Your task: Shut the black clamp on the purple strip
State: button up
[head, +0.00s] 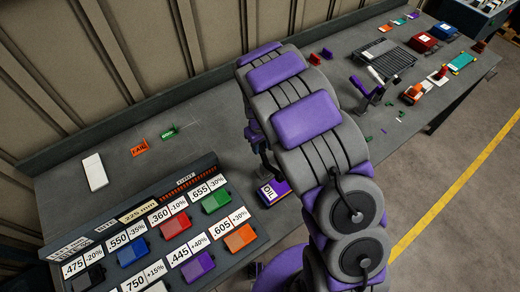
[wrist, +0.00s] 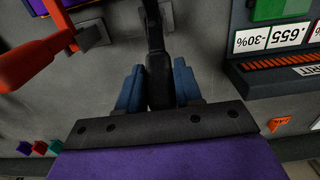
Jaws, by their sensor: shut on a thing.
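The black clamp (wrist: 155,45) shows in the wrist view as a dark upright bar coming from the top edge. My gripper (wrist: 157,90) has its blue fingers on both sides of this bar and is shut on it. I cannot make out the purple strip under the clamp in either view. In the head view my own grey and purple arm covers the area of my gripper and the black clamp.
The button panel (head: 150,225) with coloured blocks is at front left in the head view. A purple OIL block (head: 272,192) lies beside my arm.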

aim_at(268, 166)
jog(key=shift+s+d+r, duration=0.2)
jog(key=shift+s+d, duration=0.3)
jog(key=shift+s, duration=0.25)
jog(key=shift+s+d+b, duration=0.35)
jog(key=shift+s+d, duration=0.15)
jog(key=shift+s, duration=0.2)
jog(key=shift+s+d+b, duration=0.35)
jog(key=shift+s+d, duration=0.1)
jog(key=shift+s, duration=0.25)
jog(key=o, duration=0.7)
jog(key=shift+w+a, duration=0.1)
jog(key=shift+c, duration=0.2)
jog(key=shift+r, duration=0.1)
notch_tip(268, 166, up, 7)
jog(key=p, duration=0.1)
jog(key=shift+p, duration=0.35)
